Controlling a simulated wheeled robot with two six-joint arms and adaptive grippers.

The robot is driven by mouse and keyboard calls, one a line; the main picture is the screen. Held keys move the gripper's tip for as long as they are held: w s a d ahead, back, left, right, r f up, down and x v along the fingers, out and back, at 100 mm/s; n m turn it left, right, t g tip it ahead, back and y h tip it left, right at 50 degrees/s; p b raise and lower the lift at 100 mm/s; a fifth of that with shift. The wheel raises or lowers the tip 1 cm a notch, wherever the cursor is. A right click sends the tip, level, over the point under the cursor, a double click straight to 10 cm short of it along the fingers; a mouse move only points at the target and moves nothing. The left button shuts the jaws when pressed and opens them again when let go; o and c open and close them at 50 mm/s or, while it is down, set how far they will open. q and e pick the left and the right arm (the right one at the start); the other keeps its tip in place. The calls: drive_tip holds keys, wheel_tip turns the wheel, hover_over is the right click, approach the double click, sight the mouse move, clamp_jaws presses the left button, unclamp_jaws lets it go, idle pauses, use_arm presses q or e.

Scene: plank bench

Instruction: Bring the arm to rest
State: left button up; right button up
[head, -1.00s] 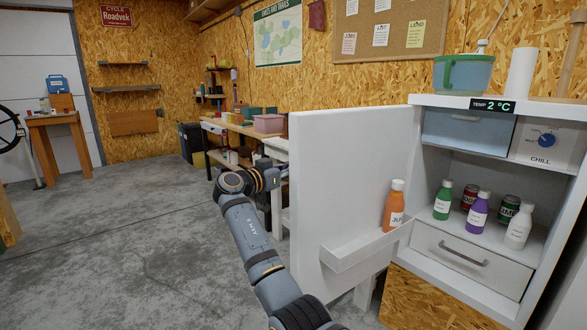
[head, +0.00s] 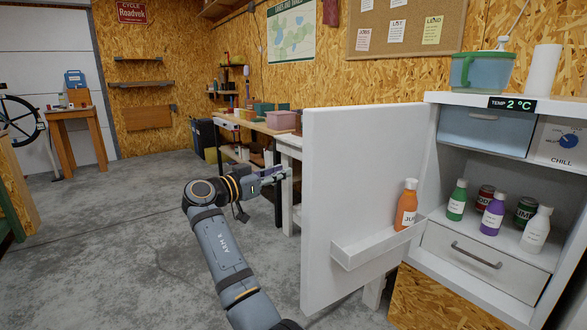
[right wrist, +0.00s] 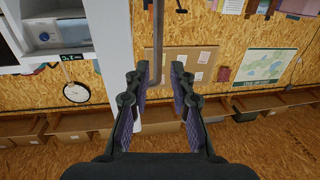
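My right arm rises from the bottom of the head view, and its right gripper (head: 275,173) points right, just left of the open white fridge door (head: 345,180). In the right wrist view the right gripper (right wrist: 159,85) has its two fingers spread apart, with nothing between them but the wall and a grey pipe behind. The fingers are small in the head view, and I cannot tell there whether they touch the door. My left gripper is not in view.
The open fridge (head: 480,240) stands at the right, with several bottles and cans on its shelf. An orange bottle (head: 406,204) sits in the door's rack (head: 375,245). A workbench (head: 250,124) runs along the back wall. The concrete floor (head: 110,230) at left is clear.

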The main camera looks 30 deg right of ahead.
drive_tip(key=shift+v, duration=0.95)
